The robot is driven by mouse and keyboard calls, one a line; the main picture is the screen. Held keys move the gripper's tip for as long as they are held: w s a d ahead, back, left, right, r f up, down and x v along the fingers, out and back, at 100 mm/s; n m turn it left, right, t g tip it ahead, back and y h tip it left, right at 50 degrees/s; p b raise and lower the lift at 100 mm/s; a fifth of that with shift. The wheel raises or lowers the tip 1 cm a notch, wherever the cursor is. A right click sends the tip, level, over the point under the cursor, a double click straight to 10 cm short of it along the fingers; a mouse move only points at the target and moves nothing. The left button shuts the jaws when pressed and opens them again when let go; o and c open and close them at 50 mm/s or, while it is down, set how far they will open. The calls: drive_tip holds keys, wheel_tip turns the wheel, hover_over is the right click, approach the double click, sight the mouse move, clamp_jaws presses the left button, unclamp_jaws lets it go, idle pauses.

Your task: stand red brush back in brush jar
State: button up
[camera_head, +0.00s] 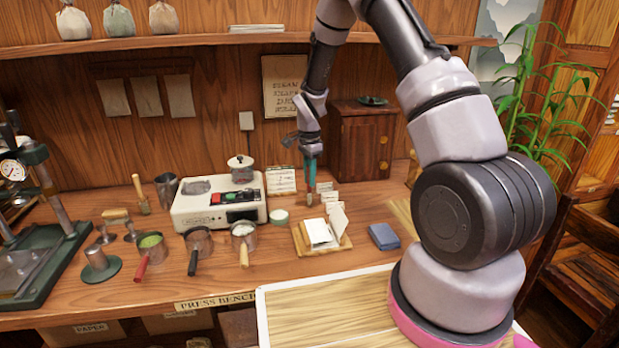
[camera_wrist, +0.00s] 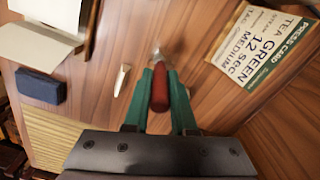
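My gripper (camera_head: 311,178) hangs low over the bench behind the small wooden tray in the head view. In the wrist view its green fingers (camera_wrist: 160,82) sit on both sides of the red brush (camera_wrist: 159,92) and appear closed on its handle. The brush's pale metal end points away from the wrist. In the head view a small brownish end (camera_head: 309,198) shows just below the fingers; the red handle is hidden there. A dark metal cup (camera_head: 167,191) stands empty-looking at the left of the bench, possibly the brush jar; I cannot tell for sure.
A tray with white papers (camera_head: 300,240) and a blue block (camera_head: 383,236) lie in front. A wooden cabinet (camera_head: 362,145) and press card (camera_wrist: 262,48) are near my gripper.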

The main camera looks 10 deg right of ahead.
drive_tip(key=o, duration=0.4)
drive_tip(key=shift+r, duration=0.1)
wheel_tip(320, 180, up, 10)
drive_tip(key=shift+r, duration=0.35)
